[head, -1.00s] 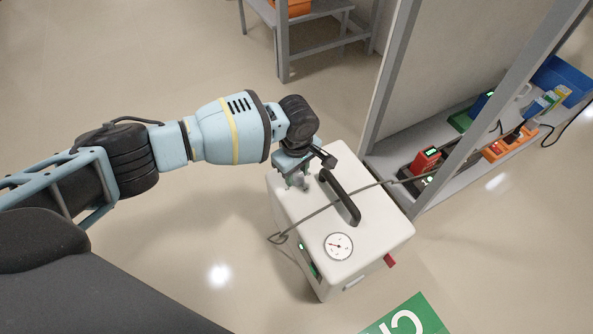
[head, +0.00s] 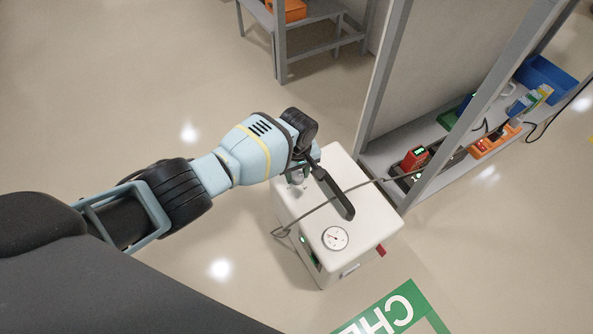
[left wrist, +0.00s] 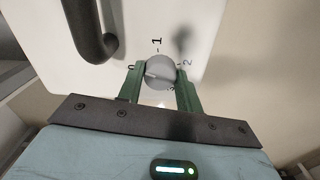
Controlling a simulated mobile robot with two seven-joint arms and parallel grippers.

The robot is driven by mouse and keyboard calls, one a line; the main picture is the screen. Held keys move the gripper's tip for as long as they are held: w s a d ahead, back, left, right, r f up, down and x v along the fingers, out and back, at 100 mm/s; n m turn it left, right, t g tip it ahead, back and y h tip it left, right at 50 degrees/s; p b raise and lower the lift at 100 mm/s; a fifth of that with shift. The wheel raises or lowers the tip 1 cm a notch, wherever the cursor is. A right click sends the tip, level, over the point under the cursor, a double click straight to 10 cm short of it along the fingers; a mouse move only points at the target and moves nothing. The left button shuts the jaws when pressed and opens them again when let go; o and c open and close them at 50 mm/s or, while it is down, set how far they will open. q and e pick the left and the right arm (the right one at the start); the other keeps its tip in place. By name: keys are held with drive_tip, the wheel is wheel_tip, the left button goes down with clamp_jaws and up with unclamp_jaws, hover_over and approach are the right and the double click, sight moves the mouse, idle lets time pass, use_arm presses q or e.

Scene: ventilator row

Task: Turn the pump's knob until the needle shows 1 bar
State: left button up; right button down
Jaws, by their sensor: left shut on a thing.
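The pump is a white box (head: 372,219) on the floor with a black handle (head: 333,192) on top. Its round gauge (head: 335,238) lies on the near top corner; the needle is too small to read surely. My left gripper (head: 297,178) is at the far left of the pump's top, its fingers partly hidden by the wrist. In the left wrist view its green fingers are shut on the grey knob (left wrist: 160,71), one on each side. Marks 0, 1 and 2 show around the knob; a pale line on it points left, near 0. My right gripper is out of view.
A green floor sign (head: 395,310) lies in front. The floor left of the pump is clear.

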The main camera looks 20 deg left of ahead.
use_arm(q)
drive_tip(key=shift+s+m, duration=0.1)
drive_tip(key=shift+m, duration=0.7)
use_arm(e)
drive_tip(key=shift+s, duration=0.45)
use_arm(q)
drive_tip(key=o, duration=1)
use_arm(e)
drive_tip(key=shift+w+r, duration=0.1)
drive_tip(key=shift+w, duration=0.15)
